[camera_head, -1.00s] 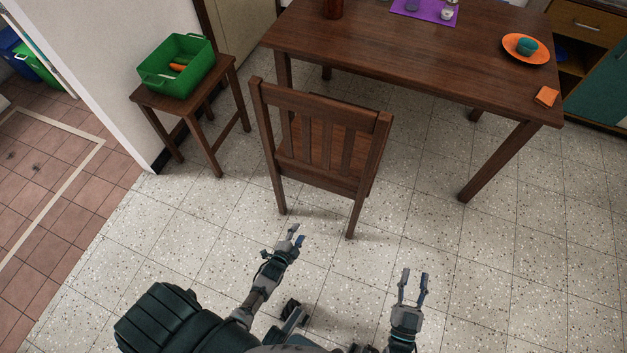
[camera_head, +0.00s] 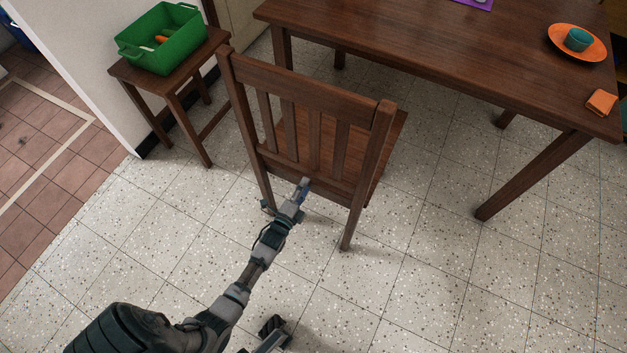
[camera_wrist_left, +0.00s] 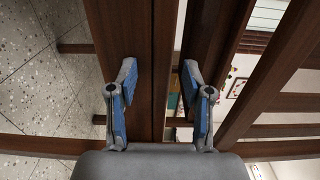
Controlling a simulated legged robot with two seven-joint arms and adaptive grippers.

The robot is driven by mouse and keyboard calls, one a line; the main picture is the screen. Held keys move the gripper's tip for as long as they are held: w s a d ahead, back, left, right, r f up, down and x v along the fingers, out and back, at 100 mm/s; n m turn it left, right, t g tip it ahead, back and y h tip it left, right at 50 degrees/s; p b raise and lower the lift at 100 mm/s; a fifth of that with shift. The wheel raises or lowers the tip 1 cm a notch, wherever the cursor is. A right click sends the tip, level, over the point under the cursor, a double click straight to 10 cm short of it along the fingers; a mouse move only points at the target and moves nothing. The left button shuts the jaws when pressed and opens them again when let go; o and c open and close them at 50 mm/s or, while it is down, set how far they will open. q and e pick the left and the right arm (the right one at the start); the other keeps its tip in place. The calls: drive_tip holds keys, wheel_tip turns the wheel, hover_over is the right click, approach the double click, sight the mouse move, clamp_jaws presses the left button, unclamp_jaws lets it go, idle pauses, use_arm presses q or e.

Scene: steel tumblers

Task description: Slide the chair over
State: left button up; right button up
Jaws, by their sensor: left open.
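The brown wooden chair (camera_head: 310,92) stands with its slatted back toward me and its seat toward the table (camera_head: 440,62). My left gripper (camera_head: 287,197) is behind the lower part of the chair back in the head view. In the left wrist view my left gripper (camera_wrist_left: 161,82) has its two blue-padded fingers apart. Dark wooden chair bars (camera_wrist_left: 138,28) run in front of and between the fingers. I cannot tell whether the fingers touch the wood.
A small wooden stool (camera_head: 125,73) with a green basket (camera_head: 165,48) stands left of the chair, by a white wall. The table holds an orange plate (camera_head: 562,48) with a teal cup and an orange cloth (camera_head: 601,102). Speckled floor is clear right of the chair.

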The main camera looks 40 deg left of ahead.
use_arm(q)
drive_tip(key=b+x, duration=0.1)
drive_tip(key=x, duration=0.2)
drive_tip(key=shift+w+a+f, duration=0.1)
drive_tip(key=shift+w+f, duration=0.05)
drive_tip(key=shift+w, duration=0.05)
drive_tip(key=shift+w+r, duration=0.2)
drive_tip(key=shift+r, duration=0.05)
drive_tip(key=shift+c, duration=0.3)
drive_tip(key=shift+f, duration=0.1)
clamp_jaws()
